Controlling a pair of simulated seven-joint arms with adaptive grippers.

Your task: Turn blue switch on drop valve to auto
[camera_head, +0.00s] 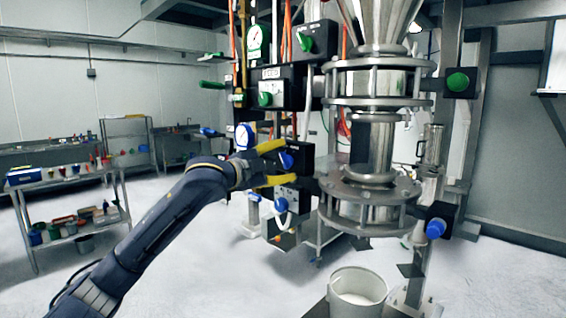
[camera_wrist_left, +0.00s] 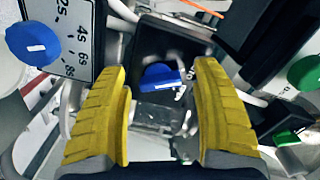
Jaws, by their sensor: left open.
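The blue switch (camera_head: 286,161) is a small blue knob on the front of a black box (camera_head: 305,157), left of the steel sifter column. In the left wrist view the blue switch (camera_wrist_left: 160,77) has a white mark and sits between the two yellow fingers, on the black box (camera_wrist_left: 185,42). My left gripper (camera_head: 287,165) is open, with one finger above and one below the switch in the head view. In the left wrist view the gripper (camera_wrist_left: 162,72) shows gaps on both sides of the switch. No lettering around the switch can be read. My right gripper is out of view.
A blue timer knob (camera_wrist_left: 33,43) on a white dial lies to the left in the wrist view. A green knob (camera_wrist_left: 305,72) lies to the right. The steel column (camera_head: 370,150) stands right of the switch. A white bucket (camera_head: 357,290) stands below the column.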

